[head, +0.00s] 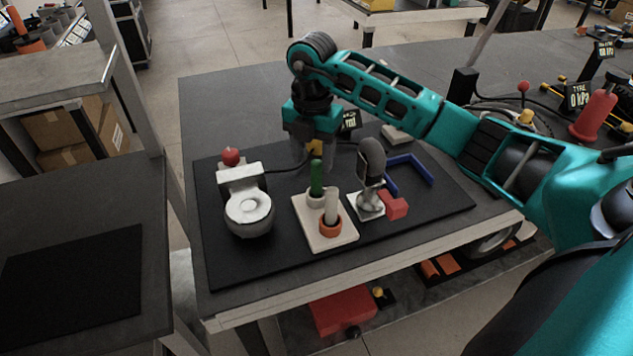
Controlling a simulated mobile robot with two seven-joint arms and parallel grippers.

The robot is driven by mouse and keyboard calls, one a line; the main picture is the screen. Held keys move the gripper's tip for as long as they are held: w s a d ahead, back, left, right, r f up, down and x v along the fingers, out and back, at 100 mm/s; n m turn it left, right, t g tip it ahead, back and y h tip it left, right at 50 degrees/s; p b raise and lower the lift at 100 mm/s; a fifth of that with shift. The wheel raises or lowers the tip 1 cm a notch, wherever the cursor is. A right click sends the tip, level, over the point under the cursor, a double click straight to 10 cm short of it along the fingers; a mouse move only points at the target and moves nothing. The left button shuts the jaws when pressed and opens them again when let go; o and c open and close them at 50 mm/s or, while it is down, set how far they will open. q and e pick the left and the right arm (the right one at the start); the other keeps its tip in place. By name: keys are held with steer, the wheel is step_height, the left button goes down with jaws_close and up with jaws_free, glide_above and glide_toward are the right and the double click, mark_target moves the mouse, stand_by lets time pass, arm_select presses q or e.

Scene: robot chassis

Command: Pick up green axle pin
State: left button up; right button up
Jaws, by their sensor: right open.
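The green axle pin (316,177) stands upright in a pale ring on a cream base plate (317,240). A white pin (331,205) in an orange ring (330,228) stands just in front of it on the same plate. My right gripper (316,150) points down right above the green pin, with its fingers near the pin's top. It is open; whether the fingers touch the pin cannot be told. My left gripper is not in view.
A grey-headed device (372,165), a red block (396,206) and a blue bracket (424,168) lie to the right. The mat's front left is clear.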

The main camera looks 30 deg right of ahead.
mark_target(317, 174)
steer(key=shift+d+f, duration=0.2)
steer(key=shift+f, duration=1.2)
steer(key=shift+d+f, duration=0.15)
steer(key=shift+f, duration=1.2)
steer(key=shift+c, duration=0.3)
jaws_close()
